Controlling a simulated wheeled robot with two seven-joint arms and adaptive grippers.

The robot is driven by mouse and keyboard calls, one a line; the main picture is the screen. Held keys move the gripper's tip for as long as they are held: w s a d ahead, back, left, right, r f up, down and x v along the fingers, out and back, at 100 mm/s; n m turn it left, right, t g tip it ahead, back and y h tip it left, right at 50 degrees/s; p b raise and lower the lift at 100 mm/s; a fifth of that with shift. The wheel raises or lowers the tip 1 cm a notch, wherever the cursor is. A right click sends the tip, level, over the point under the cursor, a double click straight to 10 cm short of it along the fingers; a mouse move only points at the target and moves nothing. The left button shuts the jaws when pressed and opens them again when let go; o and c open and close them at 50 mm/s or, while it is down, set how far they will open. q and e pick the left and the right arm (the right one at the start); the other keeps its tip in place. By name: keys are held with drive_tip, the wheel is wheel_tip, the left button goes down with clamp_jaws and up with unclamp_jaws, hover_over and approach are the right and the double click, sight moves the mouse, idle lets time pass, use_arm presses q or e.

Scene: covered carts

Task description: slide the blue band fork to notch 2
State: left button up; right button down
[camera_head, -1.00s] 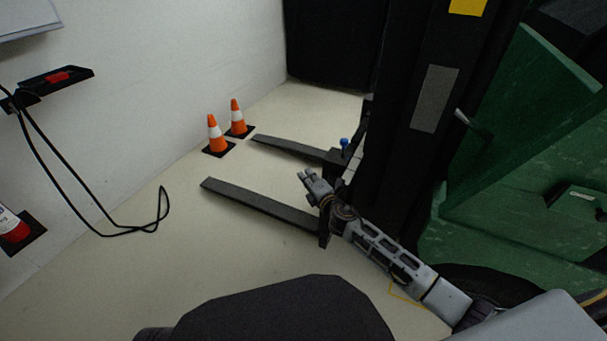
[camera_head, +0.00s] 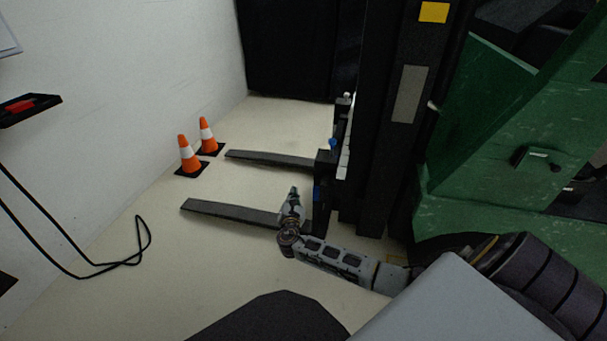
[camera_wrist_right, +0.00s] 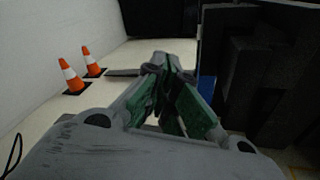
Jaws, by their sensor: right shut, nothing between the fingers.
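The near fork (camera_head: 235,211) of the forklift lies low over the floor, pointing left. A blue band shows on its upright shank (camera_head: 317,192), and a blue patch, likely this band, shows in the right wrist view (camera_wrist_right: 207,88). The far fork (camera_head: 268,158) runs alongside it, with a blue knob (camera_head: 333,143) near the top of its upright. My right gripper (camera_head: 294,192) is shut and empty, just left of the blue band and apart from it as far as I can see. In the right wrist view its fingers (camera_wrist_right: 175,62) meet. The notches are too small to make out. My left gripper is out of view.
Two orange and white cones (camera_head: 189,155) stand by the white wall at left. A black cable (camera_head: 120,262) loops on the floor. The dark mast (camera_head: 388,130) and green truck body (camera_head: 500,150) fill the right.

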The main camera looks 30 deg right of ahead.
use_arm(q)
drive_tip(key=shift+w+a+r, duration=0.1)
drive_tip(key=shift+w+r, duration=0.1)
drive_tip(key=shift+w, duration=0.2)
use_arm(e)
drive_tip(key=s+d+h, duration=0.1)
drive_tip(key=s+d+r+n+g+h, duration=0.1)
drive_tip(key=s+d+g+h, duration=0.1)
drive_tip(key=h, duration=0.1)
drive_tip(key=shift+s+d+r+n, duration=0.25)
drive_tip(key=shift+d+n, duration=0.15)
